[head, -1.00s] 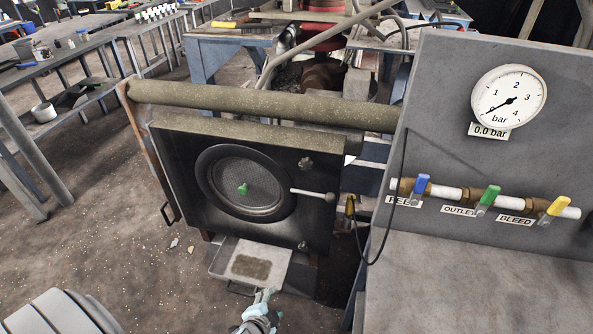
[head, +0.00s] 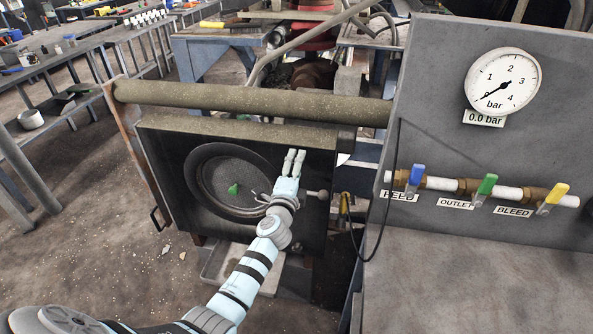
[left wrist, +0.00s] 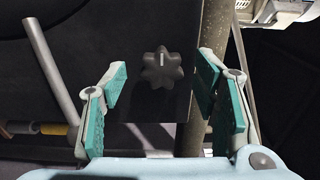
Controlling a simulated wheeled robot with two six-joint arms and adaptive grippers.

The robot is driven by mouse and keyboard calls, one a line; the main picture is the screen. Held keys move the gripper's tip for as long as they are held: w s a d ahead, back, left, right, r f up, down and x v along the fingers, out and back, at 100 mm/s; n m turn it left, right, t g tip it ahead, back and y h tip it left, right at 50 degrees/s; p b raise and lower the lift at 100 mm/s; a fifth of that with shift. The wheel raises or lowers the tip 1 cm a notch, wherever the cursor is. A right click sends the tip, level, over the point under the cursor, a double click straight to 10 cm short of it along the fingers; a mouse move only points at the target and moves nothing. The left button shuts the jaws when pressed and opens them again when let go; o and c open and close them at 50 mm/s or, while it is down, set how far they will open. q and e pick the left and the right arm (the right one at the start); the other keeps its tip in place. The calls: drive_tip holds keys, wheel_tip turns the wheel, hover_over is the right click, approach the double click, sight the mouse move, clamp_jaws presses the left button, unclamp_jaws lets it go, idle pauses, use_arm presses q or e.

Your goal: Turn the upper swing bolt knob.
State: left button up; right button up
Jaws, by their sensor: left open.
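The upper swing bolt knob (left wrist: 162,67) is a dark, lobed knob with a pale mark on its face, on the dark panel. In the left wrist view it shows between the fingers of my left gripper, farther off than the tips; I see no contact. In the head view my left gripper (head: 294,155) is in front of the upper right part of the panel (head: 172,150) and hides the knob. Its teal-padded fingers are open and empty. My right gripper is in neither view.
A round port (head: 205,165) with a green piece (head: 233,189) is left of my gripper. A rod ends in a ball (head: 322,195) just to the right; a thick pipe (head: 250,103) runs above. The valve console (head: 450,120) stands to the right, with a hanging black cable.

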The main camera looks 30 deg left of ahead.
use_arm(q)
drive_tip(key=shift+w+r, duration=0.1)
drive_tip(key=shift+w, duration=0.05)
drive_tip(key=shift+c, duration=0.6)
drive_tip(key=c, duration=1)
